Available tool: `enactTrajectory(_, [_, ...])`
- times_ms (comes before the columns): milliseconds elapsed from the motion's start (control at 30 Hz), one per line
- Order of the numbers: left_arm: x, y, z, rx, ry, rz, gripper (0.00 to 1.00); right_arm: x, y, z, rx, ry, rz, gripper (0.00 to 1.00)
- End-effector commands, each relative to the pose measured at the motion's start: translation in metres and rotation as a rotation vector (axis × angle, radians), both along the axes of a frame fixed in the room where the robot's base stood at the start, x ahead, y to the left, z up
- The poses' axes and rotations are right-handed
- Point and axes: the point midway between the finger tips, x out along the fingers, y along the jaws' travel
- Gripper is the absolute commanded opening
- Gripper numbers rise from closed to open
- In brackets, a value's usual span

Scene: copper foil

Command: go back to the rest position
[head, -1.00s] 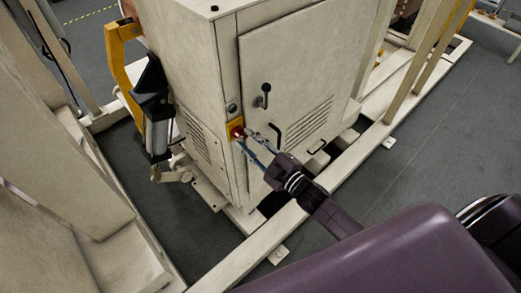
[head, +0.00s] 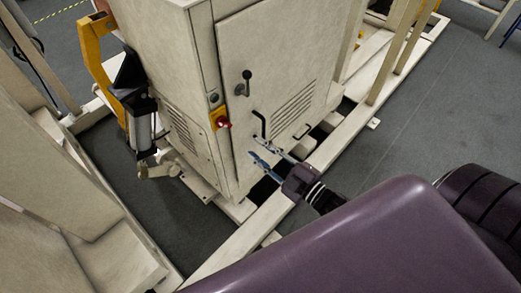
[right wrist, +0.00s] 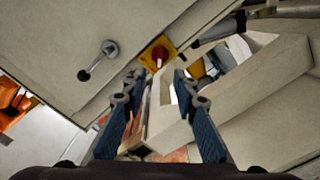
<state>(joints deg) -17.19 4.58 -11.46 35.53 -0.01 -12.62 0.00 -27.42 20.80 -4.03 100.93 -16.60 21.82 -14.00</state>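My right gripper (head: 253,146) is in front of the cream cabinet (head: 265,45), below and to the right of the red rotary switch on its yellow plate (head: 220,118). Its two blue-padded fingers are apart with nothing between them, and they do not touch the switch. In the right wrist view the open fingers (right wrist: 155,85) point toward the cabinet, with the red switch (right wrist: 157,55) beyond the fingertips. My left gripper is not in view.
A cream floor beam (head: 235,243) runs below my right arm. A yellow bracket (head: 92,45) stands at left. Grey floor (head: 430,125) is open at right.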

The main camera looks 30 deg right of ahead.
Motion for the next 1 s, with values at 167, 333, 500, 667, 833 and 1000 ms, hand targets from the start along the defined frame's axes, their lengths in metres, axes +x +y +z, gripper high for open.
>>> enactTrajectory(167, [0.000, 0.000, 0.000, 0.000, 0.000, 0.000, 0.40, 0.000, 0.000, 0.000, 0.000, 0.000, 0.000, 0.27])
enactTrajectory(333, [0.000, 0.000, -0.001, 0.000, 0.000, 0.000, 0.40, 0.000, -0.001, -0.007, 0.003, 0.014, -0.007, 0.27])
enactTrajectory(500, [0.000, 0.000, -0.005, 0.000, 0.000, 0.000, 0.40, -0.005, -0.017, -0.074, 0.038, 0.159, -0.076, 0.27])
enactTrajectory(667, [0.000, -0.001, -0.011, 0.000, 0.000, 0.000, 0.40, -0.033, -0.038, -0.189, 0.099, 0.417, -0.200, 0.27])
enactTrajectory(833, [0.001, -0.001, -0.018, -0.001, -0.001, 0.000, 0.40, -0.093, -0.048, -0.305, 0.156, 0.703, -0.333, 0.27])
enactTrajectory(1000, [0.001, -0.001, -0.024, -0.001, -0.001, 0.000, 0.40, -0.179, -0.045, -0.404, 0.203, 0.992, -0.465, 0.27])
